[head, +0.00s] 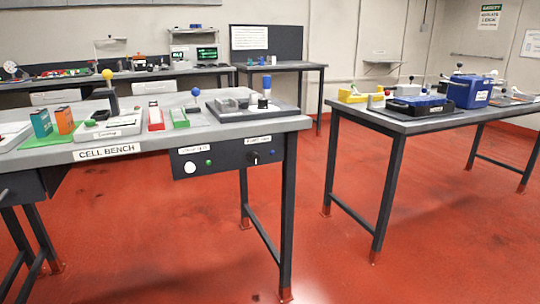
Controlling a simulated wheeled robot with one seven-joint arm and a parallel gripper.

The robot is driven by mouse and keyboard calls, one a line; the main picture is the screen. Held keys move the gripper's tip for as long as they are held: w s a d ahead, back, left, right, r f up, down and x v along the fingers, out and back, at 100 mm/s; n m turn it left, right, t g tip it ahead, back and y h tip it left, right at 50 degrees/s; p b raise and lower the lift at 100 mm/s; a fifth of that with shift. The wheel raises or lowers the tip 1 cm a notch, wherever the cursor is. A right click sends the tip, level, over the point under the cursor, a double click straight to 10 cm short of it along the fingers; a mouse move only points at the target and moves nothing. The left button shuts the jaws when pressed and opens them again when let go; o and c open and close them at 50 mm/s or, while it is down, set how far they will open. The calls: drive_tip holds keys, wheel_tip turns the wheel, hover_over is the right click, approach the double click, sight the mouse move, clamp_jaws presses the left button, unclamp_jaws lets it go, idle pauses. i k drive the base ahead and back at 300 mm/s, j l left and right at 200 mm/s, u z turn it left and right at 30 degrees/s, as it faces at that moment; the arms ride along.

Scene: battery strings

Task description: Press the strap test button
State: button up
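A dark control panel (228,156) hangs under the right front of the bench labelled CELL BENCH (107,151). The panel carries a large round white button (190,168), a small green light or button (208,161) beside it, and a dark knob (253,158) with a white mark to the right. Small white labels sit above them; their words are too small to read, so I cannot tell which control is the strap test button. My gripper is not in view.
Colored blocks, a meter-like device (112,124) and a grey tray with parts (252,107) stand on the bench. A second table (420,124) at right holds a blue box (470,91). Red floor (340,255) is clear before the panel and between the tables.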

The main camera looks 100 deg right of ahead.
sight(190, 167)
drive_tip(key=z, duration=3)
